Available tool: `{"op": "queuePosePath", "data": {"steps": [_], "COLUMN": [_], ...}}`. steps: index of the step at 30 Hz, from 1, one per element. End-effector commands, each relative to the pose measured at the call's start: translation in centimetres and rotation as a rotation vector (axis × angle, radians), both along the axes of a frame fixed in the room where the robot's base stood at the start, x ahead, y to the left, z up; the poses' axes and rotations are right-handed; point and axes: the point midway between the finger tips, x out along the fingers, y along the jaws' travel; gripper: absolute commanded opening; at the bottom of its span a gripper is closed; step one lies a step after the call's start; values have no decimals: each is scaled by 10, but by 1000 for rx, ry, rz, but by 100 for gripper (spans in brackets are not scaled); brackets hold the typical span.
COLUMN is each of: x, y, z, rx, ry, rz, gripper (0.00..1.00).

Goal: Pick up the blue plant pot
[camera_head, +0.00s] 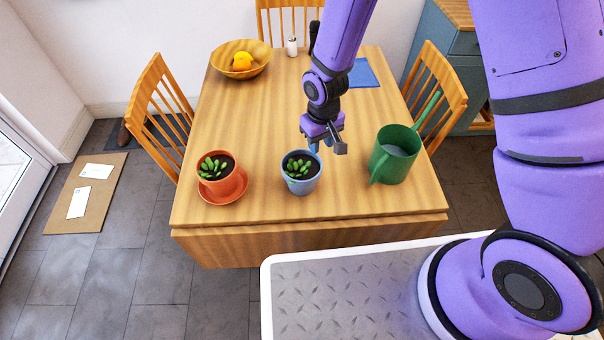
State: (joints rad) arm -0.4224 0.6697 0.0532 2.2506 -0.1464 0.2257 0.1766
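The blue plant pot (302,186) stands upright on the wooden table, near its front edge at the middle. It holds dark soil and a small green succulent. My gripper (327,148) hangs above the table, just behind and slightly right of the pot as seen in the head view. Its fingers look apart, with nothing visible between them. I cannot tell its exact height above the pot, but it does not appear to hold it.
A terracotta pot (235,183) on a saucer (224,198) stands to the left. A green watering can (395,160) stands to the right. A fruit bowl (222,60), a shaker (292,46) and a blue cloth or book (364,73) lie farther back. Chairs surround the table (245,125).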

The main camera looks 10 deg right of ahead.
Motion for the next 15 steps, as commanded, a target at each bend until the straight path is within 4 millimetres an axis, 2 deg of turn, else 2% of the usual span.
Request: {"op": "queuePosePath", "data": {"steps": [8, 15], "x": [1, 5], "y": [1, 4], "z": [-16, -46], "rx": [-1, -1], "ry": [0, 0], "rz": [-1, -1], "gripper": [35, 35]}}
